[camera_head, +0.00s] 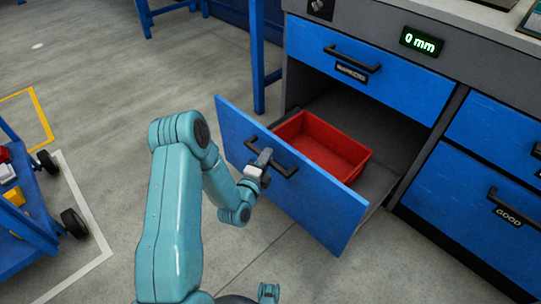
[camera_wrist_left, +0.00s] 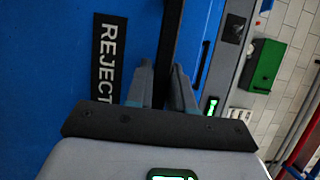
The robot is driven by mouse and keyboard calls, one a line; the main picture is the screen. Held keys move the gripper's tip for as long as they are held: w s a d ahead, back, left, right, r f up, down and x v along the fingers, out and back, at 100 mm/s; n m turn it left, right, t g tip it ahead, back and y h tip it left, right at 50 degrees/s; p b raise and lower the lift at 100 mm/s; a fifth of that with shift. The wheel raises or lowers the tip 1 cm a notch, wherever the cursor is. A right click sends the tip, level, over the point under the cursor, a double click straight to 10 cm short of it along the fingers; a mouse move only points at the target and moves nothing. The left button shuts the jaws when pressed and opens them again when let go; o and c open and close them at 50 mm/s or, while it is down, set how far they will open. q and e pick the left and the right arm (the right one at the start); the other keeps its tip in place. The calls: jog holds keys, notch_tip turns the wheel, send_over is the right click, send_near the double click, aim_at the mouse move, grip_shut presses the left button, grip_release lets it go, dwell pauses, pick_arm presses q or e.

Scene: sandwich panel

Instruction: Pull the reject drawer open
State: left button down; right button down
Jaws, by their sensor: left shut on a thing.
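The reject drawer (camera_head: 318,209) is a blue-fronted drawer standing well out of the grey bench. A red bin (camera_head: 345,146) sits inside it. My left gripper (camera_head: 262,164) is at the drawer's dark bar handle (camera_head: 287,169), shut on it. In the left wrist view, the two fingers (camera_wrist_left: 161,84) stand on either side of the dark handle (camera_wrist_left: 166,45). A white-on-black REJECT label (camera_wrist_left: 107,58) shows on the blue front beside them. The fingers partly hide the handle.
A closed blue drawer (camera_head: 394,78) sits above the opening. A blue GOOD drawer (camera_head: 470,205) is closed at the right. A blue cart (camera_head: 30,215) with dark wheels stands at the left.

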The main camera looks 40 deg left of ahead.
pick_arm(q)
jog(key=shift+s, duration=0.35)
pick_arm(e)
jog(key=shift+s+f, duration=0.1)
jog(key=shift+s, duration=0.05)
pick_arm(q)
jog(key=c, duration=1.1)
grip_release()
jog(key=p+v, duration=0.6)
jog(key=v, duration=1)
jog(key=shift+s+r+p, duration=0.1)
jog(key=shift+p, duration=0.25)
pick_arm(e)
notch_tip(320, 180, up, 6)
jog(key=s+a, duration=0.1)
jog(key=shift+s+g, duration=0.35)
jog(key=shift+g, duration=0.05)
jog(key=shift+a, duration=0.1)
